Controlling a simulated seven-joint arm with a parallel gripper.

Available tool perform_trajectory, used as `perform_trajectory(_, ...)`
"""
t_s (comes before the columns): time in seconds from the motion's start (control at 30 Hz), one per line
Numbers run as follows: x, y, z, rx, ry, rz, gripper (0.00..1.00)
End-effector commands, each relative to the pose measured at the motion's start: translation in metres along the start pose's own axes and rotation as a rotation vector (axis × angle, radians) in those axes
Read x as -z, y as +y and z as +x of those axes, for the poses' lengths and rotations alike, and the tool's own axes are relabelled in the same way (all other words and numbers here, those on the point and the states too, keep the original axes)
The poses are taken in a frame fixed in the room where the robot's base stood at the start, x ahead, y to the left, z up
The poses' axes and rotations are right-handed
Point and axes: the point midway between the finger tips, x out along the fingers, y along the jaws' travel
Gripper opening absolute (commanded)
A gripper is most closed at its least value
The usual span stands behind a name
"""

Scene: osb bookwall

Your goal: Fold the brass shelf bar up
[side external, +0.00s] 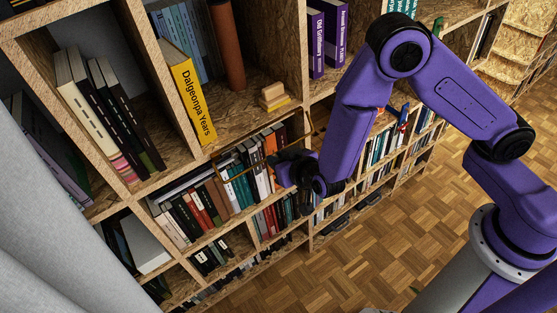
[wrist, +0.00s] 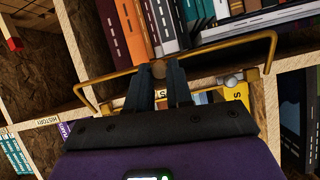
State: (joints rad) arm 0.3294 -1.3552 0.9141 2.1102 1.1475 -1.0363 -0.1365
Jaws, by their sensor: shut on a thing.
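The brass shelf bar (wrist: 222,47) is a thin rod bent at both ends. In the wrist view it runs slantwise across the shelf opening, in front of a row of books. My gripper (wrist: 159,69) is shut on the bar near the middle of its length, and the fingers hide that stretch. In the side external view the bar (side external: 312,136) shows only as a thin line by the lower shelf. My gripper (side external: 277,164) is there in front of the books, its fingertips small and dark. Its exact hold cannot be told from that side.
Books (side external: 240,185) fill the compartment behind the bar. A yellow book (side external: 188,92) leans on the shelf above, beside a brown cylinder (side external: 227,45) and a small stack of blocks (side external: 272,97). Wooden uprights (wrist: 85,37) stand close by.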

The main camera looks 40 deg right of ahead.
Motion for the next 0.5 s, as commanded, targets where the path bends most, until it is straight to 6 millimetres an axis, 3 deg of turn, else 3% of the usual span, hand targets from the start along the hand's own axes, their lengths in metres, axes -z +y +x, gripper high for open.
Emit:
perform_trajectory(0.27, 0.0002, -0.0001, -0.0003, 0.000, -0.003, 0.001, 0.00)
perform_trajectory(0.3, 0.0003, -0.0001, -0.0003, 0.000, -0.002, 0.001, 0.24)
perform_trajectory(0.37, 0.0002, -0.0001, -0.0003, 0.000, -0.002, 0.001, 0.43)
perform_trajectory(0.5, 0.0002, -0.0001, -0.0003, 0.000, -0.002, 0.001, 0.46)
